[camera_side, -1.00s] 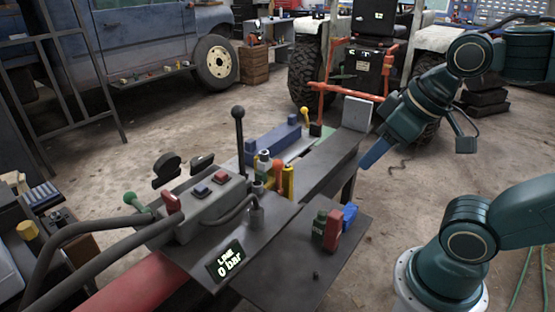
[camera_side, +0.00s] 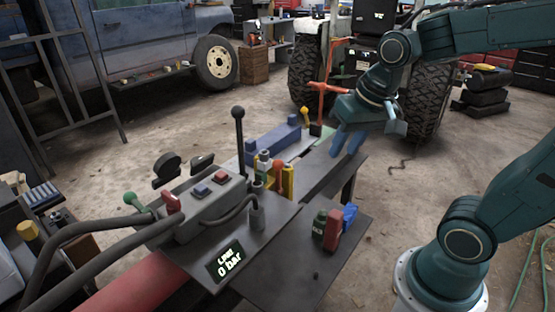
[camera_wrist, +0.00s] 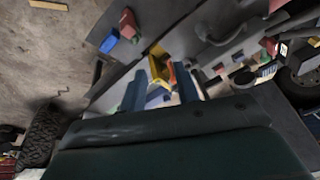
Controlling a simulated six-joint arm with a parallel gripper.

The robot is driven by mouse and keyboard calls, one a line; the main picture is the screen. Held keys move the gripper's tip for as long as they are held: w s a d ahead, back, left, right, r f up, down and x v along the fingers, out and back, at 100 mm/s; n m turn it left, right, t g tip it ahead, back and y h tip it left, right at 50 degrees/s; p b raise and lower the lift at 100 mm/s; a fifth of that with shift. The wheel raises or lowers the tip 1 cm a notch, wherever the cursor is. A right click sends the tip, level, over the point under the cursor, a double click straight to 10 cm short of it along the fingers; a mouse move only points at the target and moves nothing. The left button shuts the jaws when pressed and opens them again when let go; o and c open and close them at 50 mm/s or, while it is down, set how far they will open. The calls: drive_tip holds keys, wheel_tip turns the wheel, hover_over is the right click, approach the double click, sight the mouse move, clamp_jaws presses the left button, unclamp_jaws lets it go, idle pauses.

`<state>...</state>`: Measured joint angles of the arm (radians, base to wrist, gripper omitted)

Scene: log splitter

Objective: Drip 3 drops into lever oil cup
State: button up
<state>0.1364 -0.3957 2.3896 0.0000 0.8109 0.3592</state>
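My gripper (camera_side: 346,142) is over the far end of the dark beam. Its two blue fingers point down and are apart, with nothing seen between them. In the wrist view the fingers (camera_wrist: 160,91) frame a yellow part (camera_wrist: 158,66) lying beyond them. The tall black lever (camera_side: 239,138) with a ball knob stands upright behind the control box. A small dark green bottle-like item (camera_side: 320,223) stands on the side plate beside a red block (camera_side: 332,231) and a blue block (camera_side: 350,214). I cannot tell which small part is the oil cup.
Yellow, orange and white-topped parts (camera_side: 287,181) cluster beside the beam. The control box (camera_side: 206,205) has red and blue buttons. A display (camera_side: 226,260) reads 0 bar. Black hoses (camera_side: 85,270) curve at the left. The side plate's front (camera_side: 290,275) is mostly clear.

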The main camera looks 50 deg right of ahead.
drive_tip(key=w+d+f+m+g, duration=0.2)
drive_tip(key=w+d+f+m, duration=0.4)
drive_tip(key=f, duration=0.1)
drive_tip(key=m+g, duration=0.2)
drive_tip(key=m, duration=0.4)
hover_over(323, 210)
wheel_tip(323, 210, down, 10)
drive_tip(key=shift+d+r+y, duration=0.15)
drive_tip(key=shift+r+y, duration=0.05)
drive_tip(key=shift+y, duration=0.1)
drive_tip(key=shift+f, duration=4.3)
drive_tip(key=shift+f, duration=0.1)
drive_tip(key=shift+f, duration=2.5)
